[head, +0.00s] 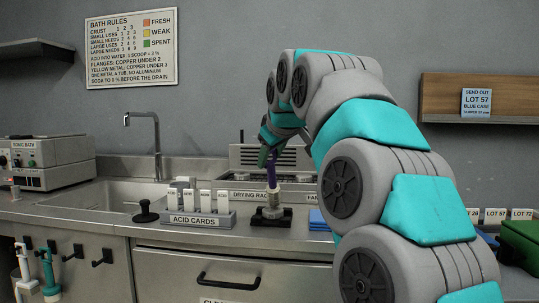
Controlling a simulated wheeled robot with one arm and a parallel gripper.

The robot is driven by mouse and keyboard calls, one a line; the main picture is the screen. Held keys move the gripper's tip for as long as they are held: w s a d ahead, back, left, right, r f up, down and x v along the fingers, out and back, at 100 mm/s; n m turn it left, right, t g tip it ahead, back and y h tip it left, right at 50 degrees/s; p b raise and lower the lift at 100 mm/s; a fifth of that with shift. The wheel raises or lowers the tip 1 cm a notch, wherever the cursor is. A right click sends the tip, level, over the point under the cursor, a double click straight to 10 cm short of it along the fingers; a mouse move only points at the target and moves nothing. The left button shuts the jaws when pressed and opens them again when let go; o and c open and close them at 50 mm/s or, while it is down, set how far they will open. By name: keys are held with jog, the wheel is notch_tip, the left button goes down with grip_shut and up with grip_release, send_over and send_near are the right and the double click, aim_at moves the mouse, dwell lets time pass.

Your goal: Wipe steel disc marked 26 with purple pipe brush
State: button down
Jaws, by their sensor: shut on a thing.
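My gripper (268,150) is in the middle of the head view, pointing down over the counter. It is shut on the purple pipe brush (272,172), which stands upright below it. The brush's lower end meets a small steel piece (272,198) on a dark square stand (271,218). I cannot tell whether the brush is inside it or just touching. No number is readable on the steel piece, so I cannot tell if it is the disc marked 26. The fingers are small and partly merged with the arm.
A drying rack (250,195) is behind. A blue item (318,220), lot cards (495,215) and a green box (520,240) are to the right.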

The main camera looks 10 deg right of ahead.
jog(key=shift+r, duration=0.1)
jog(key=shift+r, duration=1.45)
